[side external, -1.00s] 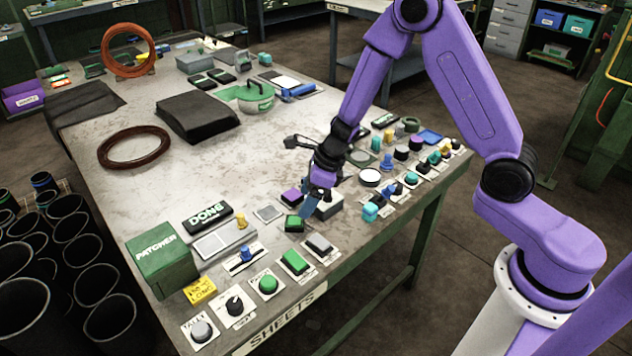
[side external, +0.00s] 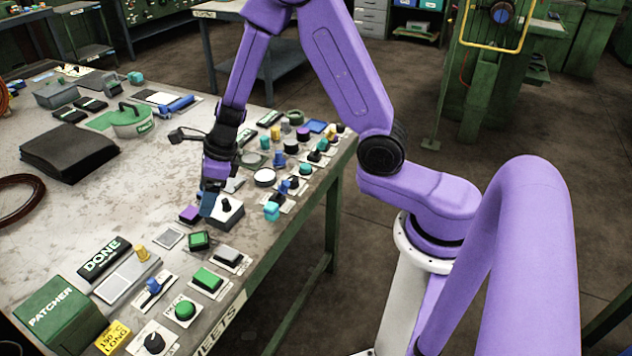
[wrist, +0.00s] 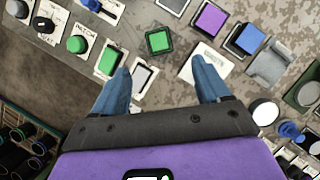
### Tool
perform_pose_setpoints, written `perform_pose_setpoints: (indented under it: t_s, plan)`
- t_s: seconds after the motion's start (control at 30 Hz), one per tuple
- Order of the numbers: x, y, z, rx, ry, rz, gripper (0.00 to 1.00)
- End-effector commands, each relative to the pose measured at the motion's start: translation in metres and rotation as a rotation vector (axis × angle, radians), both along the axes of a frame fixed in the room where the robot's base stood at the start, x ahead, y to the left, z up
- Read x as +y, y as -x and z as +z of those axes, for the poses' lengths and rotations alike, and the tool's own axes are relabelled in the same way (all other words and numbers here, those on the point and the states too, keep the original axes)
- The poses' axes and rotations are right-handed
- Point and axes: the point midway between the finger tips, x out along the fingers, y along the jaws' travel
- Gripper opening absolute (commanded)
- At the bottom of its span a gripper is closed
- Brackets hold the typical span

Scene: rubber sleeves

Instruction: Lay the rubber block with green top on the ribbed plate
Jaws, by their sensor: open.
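The block with the green top (side external: 199,240) sits dark-sided on the bench near its front edge. In the wrist view the green-topped block (wrist: 160,41) lies ahead of the fingertips, roughly between their lines. My gripper (side external: 207,212) is above the bench, behind and right of that block. Its blue fingers (wrist: 162,62) are apart with nothing between them. A small grey square plate (side external: 169,237) lies just left of the green-topped block and is cut by the top edge of the wrist view (wrist: 172,4). It may be the ribbed plate; I cannot make out ribs.
A purple-topped block (wrist: 210,18) and a blue-topped block (wrist: 245,40) stand close by. A green button (side external: 208,278) and a grey button (side external: 228,256) line the front edge. Open bench lies to the left.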

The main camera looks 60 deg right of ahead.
Motion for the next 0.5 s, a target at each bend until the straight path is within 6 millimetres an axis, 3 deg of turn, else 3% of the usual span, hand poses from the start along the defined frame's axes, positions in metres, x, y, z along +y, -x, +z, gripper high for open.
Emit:
perform_pose_setpoints:
  t_s: [0.27,0.5]
  plan:
    - [0.007,-0.001,0.049,-0.066,-0.167,-0.575,0.76]
    - [0.0,0.036,0.085,-0.021,-0.383,-1.159,0.76]
